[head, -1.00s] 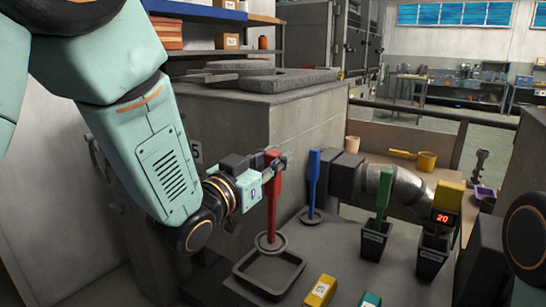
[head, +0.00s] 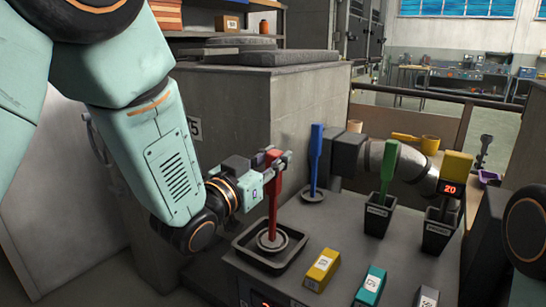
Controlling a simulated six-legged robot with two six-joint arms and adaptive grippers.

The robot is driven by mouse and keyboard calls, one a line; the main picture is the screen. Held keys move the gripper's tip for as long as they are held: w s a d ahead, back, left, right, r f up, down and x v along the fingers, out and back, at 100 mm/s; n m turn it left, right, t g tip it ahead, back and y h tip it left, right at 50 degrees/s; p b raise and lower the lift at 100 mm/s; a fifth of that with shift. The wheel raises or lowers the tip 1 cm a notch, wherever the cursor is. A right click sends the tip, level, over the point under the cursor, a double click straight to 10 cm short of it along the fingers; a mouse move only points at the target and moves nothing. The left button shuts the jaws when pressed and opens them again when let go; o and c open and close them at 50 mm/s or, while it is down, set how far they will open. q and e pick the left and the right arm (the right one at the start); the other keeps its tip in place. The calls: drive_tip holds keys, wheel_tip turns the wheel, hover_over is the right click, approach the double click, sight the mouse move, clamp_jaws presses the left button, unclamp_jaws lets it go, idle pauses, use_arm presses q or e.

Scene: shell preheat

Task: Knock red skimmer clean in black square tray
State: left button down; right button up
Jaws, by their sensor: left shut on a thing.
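The red skimmer (head: 273,205) stands upright, its round grey head low over or in the black square tray (head: 247,254). I cannot tell whether the head touches the tray floor. My left gripper (head: 279,170) is shut on the upper part of the red handle. My right gripper is out of view; only part of that arm shows at the right edge.
A blue skimmer (head: 315,158) stands behind the tray. A green-handled tool (head: 388,173) sits in a black holder (head: 377,215), beside another holder (head: 437,232) under a yellow block and a red "20" display. Yellow (head: 321,269) and teal (head: 370,286) blocks lie in front.

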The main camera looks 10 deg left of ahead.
use_arm(q)
drive_tip(key=shift+s+r, duration=0.1)
drive_tip(key=shift+r, duration=0.1)
drive_tip(key=shift+f, duration=0.1)
drive_tip(key=shift+f+b, duration=0.45)
drive_tip(key=shift+f, duration=0.15)
idle(0.3)
idle(0.4)
wheel_tip(320, 180, up, 9)
drive_tip(key=p, duration=0.8)
drive_tip(key=shift+r, duration=0.1)
drive_tip(key=shift+a, duration=0.1)
idle(0.8)
